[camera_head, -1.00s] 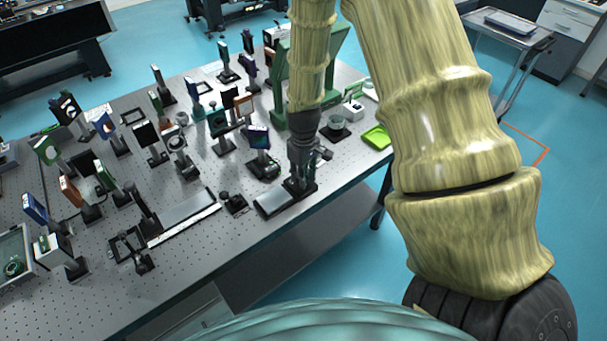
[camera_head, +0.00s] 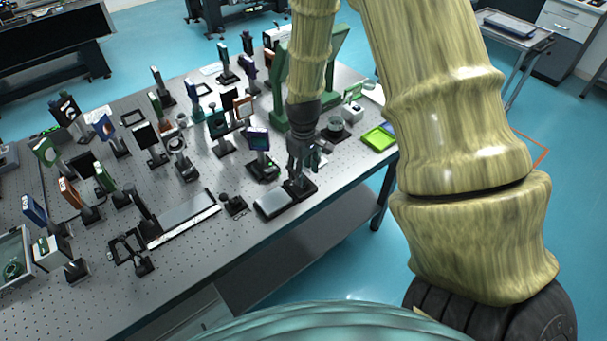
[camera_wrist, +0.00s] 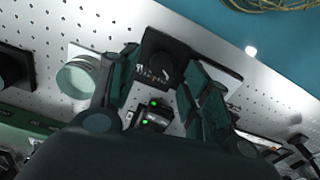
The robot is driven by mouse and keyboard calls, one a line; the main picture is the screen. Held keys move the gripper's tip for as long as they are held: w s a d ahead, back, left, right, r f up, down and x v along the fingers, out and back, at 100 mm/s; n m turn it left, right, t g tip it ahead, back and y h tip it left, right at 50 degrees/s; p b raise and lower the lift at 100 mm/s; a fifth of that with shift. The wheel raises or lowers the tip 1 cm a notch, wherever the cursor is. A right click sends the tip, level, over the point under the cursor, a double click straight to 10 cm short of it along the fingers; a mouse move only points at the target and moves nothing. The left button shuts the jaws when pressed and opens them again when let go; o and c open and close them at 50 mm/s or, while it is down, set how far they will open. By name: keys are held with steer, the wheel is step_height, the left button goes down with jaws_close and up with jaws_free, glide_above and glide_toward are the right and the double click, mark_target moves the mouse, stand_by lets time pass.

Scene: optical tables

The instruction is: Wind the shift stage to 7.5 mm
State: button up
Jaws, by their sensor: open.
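A dark stage (camera_head: 299,188) stands near the table's front edge, with a flat grey-topped plate (camera_head: 272,204) beside it. I take it to be the shift stage. In the wrist view, a black block with a round dark knob (camera_wrist: 158,68) and small white marks shows between my finger ends. My gripper (camera_head: 303,168) is open just above the stage; its two green-black fingers also show in the wrist view (camera_wrist: 160,80), one on each side of the knob. I cannot tell whether they touch it. The marks are too small to read.
A small black unit with green lights (camera_wrist: 152,118) shows between my fingers. A pale round cup (camera_wrist: 78,78) is left of them. A mirror mount (camera_head: 260,145) stands left of my gripper, and a green tray (camera_head: 378,138) lies to the right. Several optic mounts crowd the table's left.

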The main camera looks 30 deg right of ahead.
mark_target(304, 178)
step_height(304, 178, up, 9)
stand_by(0.5)
steer(key=shift+s+d, duration=0.1)
stand_by(0.4)
